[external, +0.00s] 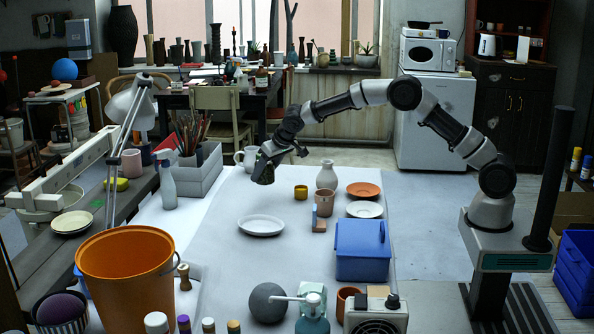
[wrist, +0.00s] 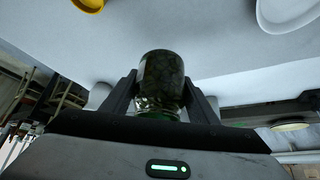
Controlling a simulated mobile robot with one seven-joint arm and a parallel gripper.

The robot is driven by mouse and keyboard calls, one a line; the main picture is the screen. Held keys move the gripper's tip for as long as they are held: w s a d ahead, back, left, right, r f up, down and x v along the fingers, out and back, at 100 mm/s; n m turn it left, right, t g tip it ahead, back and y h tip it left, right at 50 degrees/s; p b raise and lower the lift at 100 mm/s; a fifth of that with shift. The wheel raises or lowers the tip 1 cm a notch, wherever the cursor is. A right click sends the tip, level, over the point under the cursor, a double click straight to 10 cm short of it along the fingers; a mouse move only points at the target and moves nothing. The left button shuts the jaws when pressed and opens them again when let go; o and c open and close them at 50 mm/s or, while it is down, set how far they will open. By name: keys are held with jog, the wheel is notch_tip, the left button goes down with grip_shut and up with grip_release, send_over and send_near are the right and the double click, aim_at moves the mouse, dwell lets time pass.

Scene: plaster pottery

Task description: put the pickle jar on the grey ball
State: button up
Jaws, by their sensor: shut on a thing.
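The pickle jar (wrist: 160,72), dark green glass with a greenish end, is between the two fingers of my gripper (wrist: 162,84) in the wrist view. In the external view my gripper (external: 270,158) is shut on the jar (external: 264,173) and holds it in the air above the back left part of the white table. The grey ball (external: 268,302) rests near the table's front edge, well in front of my gripper. It is partly overlapped by a spray nozzle and does not show in the wrist view.
A white plate (external: 261,225) lies between gripper and ball. A blue box (external: 362,250) stands right of it. A teal pump bottle (external: 312,322) is beside the ball, and an orange bucket (external: 127,285) is at left. A yellow cup (external: 301,192) and white vase (external: 326,175) stand further back.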

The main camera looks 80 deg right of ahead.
notch_tip(320, 180, up, 2)
jog(key=shift+r, duration=0.1)
jog(key=shift+w+a, duration=0.15)
jog(key=shift+a, duration=0.2)
jog(key=w+a+r+n+t+y+p, duration=0.1)
jog(key=a+n, duration=0.1)
jog(key=a, duration=0.6)
jog(key=w+a+r+n+y+p, duration=0.1)
jog(key=a+r+p, duration=0.1)
jog(key=a, duration=0.7)
notch_tip(320, 180, up, 5)
jog(key=n+y+p, duration=0.5)
jog(key=n+p, duration=0.1)
jog(key=n, duration=0.4)
send_over(267, 287)
jog(key=shift+g, duration=0.3)
notch_tip(267, 287, down, 9)
jog(key=shift+b, duration=0.75)
jog(key=shift+f, duration=0.1)
